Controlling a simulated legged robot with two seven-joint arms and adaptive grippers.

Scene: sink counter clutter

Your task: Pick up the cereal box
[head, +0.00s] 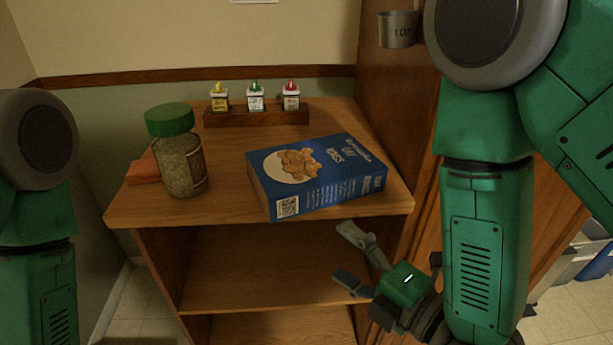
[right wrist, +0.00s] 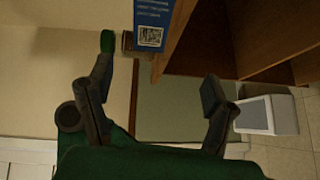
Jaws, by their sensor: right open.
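The blue cereal box (head: 315,177) lies flat on the top of the wooden shelf unit, with a bowl of cereal pictured on its upper face. Its end with a square code overhangs or meets the front edge. In the right wrist view, part of the box (right wrist: 152,25) shows at the top, beyond the fingers. My right gripper (head: 342,257) is open and empty, in front of the shelf and below the box, not touching it. Its spread fingers also show in the right wrist view (right wrist: 158,92). My left gripper is out of view; only my left arm shows at the left edge.
A green-lidded jar (head: 179,165) stands left of the box, beside an orange-brown item (head: 143,170). A wooden rack (head: 257,116) with several small shakers stands behind. A metal cup (head: 398,29) hangs on the wooden panel at right.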

